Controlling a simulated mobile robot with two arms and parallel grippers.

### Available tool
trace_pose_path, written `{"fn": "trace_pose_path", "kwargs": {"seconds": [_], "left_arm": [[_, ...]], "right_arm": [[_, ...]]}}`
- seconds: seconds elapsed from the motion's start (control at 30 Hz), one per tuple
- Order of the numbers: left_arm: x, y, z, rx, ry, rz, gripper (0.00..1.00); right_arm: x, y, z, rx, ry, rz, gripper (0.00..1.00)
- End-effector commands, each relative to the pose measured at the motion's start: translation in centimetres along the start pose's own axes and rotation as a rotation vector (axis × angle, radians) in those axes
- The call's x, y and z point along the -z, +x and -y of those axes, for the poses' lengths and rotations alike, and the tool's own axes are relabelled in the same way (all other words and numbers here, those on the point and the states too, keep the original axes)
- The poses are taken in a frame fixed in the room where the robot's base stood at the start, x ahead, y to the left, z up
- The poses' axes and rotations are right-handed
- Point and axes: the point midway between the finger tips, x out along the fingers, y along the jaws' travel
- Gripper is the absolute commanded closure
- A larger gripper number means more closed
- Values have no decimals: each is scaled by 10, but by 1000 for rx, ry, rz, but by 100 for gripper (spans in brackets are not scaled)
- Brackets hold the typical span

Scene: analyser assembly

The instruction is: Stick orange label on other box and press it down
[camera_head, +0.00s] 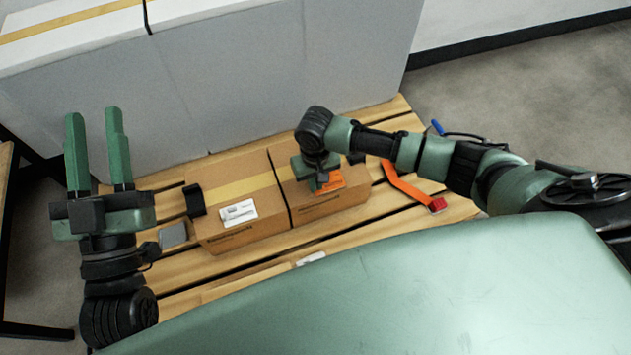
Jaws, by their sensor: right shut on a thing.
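Two brown cardboard boxes stand side by side on a slatted wooden pallet. The left box (243,193) has a yellow tape strip and a white label (239,213) near its front top edge.
Large white-grey cartons (210,80) stand behind the boxes. An orange strap (408,187) with a red end lies on the pallet (455,207) at right. A grey block (174,236) lies left of the boxes. A small white piece (311,258) lies in front.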

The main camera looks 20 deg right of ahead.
Motion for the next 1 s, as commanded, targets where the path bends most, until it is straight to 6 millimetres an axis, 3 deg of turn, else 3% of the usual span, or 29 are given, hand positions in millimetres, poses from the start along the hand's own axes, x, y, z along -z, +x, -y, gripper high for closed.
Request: {"fn": "trace_pose_path", "kwargs": {"seconds": [0.77,0.87,1.0], "left_arm": [[-6,0,1,2,2,34,64],[-6,0,1,3,2,34,64],[-6,0,1,3,2,33,64]], "right_arm": [[0,4,0,0,0,0,100],[0,4,0,0,0,0,72],[0,4,0,0,0,0,69]]}}
